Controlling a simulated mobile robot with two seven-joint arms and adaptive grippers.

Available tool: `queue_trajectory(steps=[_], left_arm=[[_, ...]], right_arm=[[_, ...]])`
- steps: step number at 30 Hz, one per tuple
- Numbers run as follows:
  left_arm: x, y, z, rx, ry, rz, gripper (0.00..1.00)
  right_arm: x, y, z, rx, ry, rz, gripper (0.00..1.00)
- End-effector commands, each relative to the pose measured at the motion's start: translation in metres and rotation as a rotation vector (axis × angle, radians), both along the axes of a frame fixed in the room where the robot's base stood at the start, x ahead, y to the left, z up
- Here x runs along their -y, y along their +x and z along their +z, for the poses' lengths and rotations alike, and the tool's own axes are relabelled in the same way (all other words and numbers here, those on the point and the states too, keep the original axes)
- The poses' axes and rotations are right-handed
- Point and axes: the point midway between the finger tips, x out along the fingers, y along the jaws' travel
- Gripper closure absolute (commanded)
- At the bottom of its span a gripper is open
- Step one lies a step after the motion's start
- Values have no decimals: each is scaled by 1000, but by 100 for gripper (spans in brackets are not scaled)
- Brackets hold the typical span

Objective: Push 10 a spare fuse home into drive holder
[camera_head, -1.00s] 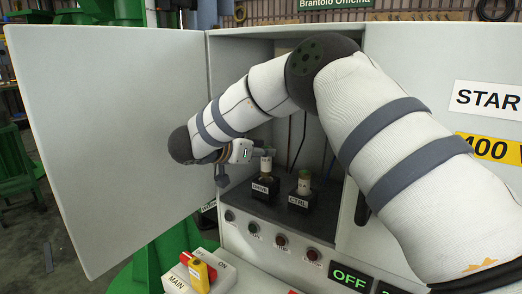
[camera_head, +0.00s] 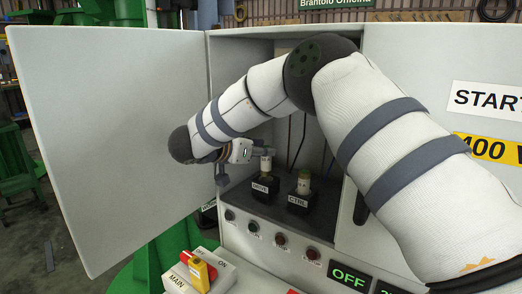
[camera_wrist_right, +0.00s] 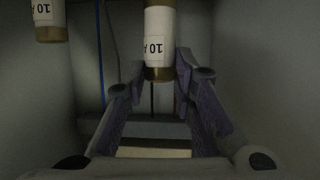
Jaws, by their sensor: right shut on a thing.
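The drive holder (camera_head: 264,188) is a black block labelled DRIVE inside the open cabinet. A pale fuse (camera_head: 266,164) stands upright at it; I cannot tell how deep it sits. My right gripper (camera_head: 266,152) reaches in from the left and is shut on this fuse near its upper end. In the right wrist view the fuse (camera_wrist_right: 159,30), white with a brass end and a 10 A label, lies between the fingertips (camera_wrist_right: 161,66). My left gripper is not in view.
The CTRL holder (camera_head: 298,200) with its own upright fuse (camera_head: 304,184) stands close to the right. The open cabinet door (camera_head: 110,130) is at the left. Buttons (camera_head: 253,227) line the panel below, and a red and yellow main switch (camera_head: 197,268) is at the front.

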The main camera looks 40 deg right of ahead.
Motion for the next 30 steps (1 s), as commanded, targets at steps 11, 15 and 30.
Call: queue_trajectory(steps=[11,15,30], left_arm=[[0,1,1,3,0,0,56],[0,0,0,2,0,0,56],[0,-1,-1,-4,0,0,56]], right_arm=[[0,0,0,0,-1,0,100],[0,0,-1,-1,0,0,100],[0,0,-14,-1,-1,0,100]])
